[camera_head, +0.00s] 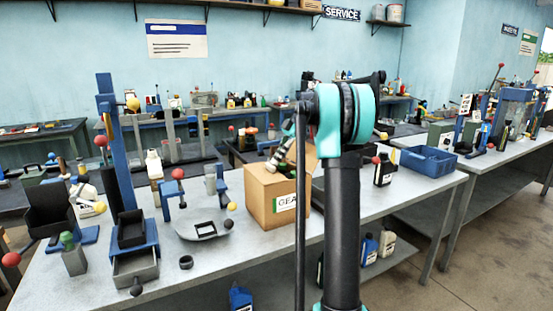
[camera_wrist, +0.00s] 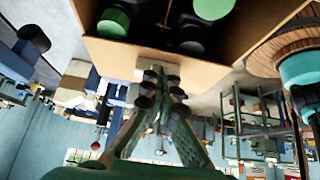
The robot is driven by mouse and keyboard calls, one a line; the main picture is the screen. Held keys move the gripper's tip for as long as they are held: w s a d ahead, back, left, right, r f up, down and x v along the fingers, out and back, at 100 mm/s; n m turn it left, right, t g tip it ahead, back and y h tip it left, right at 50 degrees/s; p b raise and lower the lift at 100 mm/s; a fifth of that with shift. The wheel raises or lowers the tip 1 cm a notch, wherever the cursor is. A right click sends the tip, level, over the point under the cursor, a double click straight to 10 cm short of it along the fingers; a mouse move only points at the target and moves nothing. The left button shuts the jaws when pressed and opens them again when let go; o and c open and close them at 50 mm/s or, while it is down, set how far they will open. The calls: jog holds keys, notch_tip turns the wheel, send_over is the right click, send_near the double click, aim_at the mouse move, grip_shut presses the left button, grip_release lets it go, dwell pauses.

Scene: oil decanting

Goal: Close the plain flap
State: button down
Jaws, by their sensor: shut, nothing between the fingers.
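An open cardboard box (camera_head: 265,204) stands on the grey bench, its label partly hidden by my arm. A raised cardboard flap (camera_head: 311,160) shows at its top, partly behind my arm; I cannot tell whether it is the plain one. My gripper (camera_head: 277,163) is over the box's top. In the wrist view, my gripper (camera_wrist: 160,82) is shut and empty, its tips at the box's cardboard edge (camera_wrist: 115,58); contact cannot be told. Bottles with green caps (camera_wrist: 114,22) and black caps lie inside. Another cardboard panel (camera_wrist: 262,35) angles outward at the right.
A blue stand (camera_head: 122,190) and a low fixture with a round base (camera_head: 204,228) stand left of the box. A dark bottle (camera_head: 384,170) and a blue crate (camera_head: 428,162) are to its right. The bench front before the box is mostly clear.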

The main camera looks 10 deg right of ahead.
dwell(0.6)
jog(key=shift+r, duration=0.7)
